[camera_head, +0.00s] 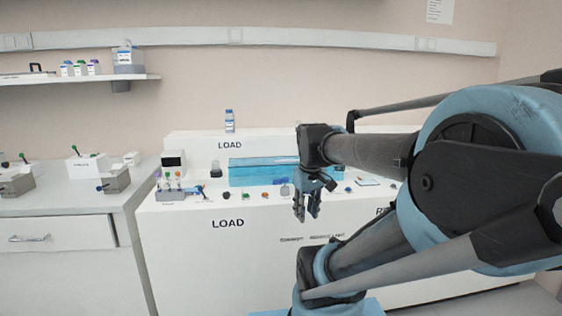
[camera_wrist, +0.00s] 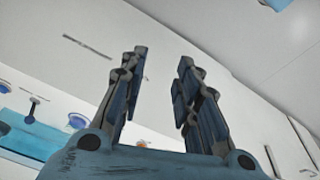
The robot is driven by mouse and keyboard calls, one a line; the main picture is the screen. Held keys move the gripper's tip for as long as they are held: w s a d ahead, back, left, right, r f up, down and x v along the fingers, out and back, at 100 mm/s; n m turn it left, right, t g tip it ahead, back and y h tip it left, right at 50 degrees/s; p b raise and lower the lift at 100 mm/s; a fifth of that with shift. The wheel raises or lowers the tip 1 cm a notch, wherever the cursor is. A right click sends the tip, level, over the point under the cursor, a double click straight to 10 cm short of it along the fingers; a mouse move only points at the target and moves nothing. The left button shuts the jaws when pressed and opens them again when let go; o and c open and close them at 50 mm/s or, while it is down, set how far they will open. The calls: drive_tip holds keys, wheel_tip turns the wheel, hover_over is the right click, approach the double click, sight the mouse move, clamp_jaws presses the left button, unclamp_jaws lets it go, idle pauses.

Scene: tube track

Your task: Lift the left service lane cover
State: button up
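My gripper (camera_head: 306,212) hangs fingers down in front of the white machine (camera_head: 180,250). In the wrist view its two fingers (camera_wrist: 162,75) stand apart with nothing between them, so it is open and empty. A translucent blue cover (camera_head: 250,174) lies along the machine's recess, left of and behind my gripper. Blue panelling (camera_wrist: 22,136) also shows at the wrist view's left edge. Small dark lettering (camera_head: 291,239) marks the white front below my gripper. It is too small to read, and I cannot tell which part is the left service lane cover.
Small coloured knobs line the machine's top ledge. A tube rack (camera_head: 170,190) stands at its left end and a bottle (camera_head: 229,121) on its back ledge. A drawer counter (camera_head: 60,237) stands at left. My arm hides the machine's right part.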

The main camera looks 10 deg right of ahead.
drive_tip(key=w+r+n, duration=0.7)
drive_tip(key=w+r, duration=0.5)
drive_tip(key=w, duration=0.5)
drive_tip(key=w+r+n, duration=0.7)
drive_tip(key=w+r, duration=0.4)
drive_tip(key=w, duration=0.6)
approach(287, 168)
drive_tip(key=f, duration=0.2)
drive_tip(key=s, duration=0.1)
drive_tip(key=shift+s+a+f, duration=0.1)
drive_tip(key=shift+a+f, duration=0.3)
clamp_jaws()
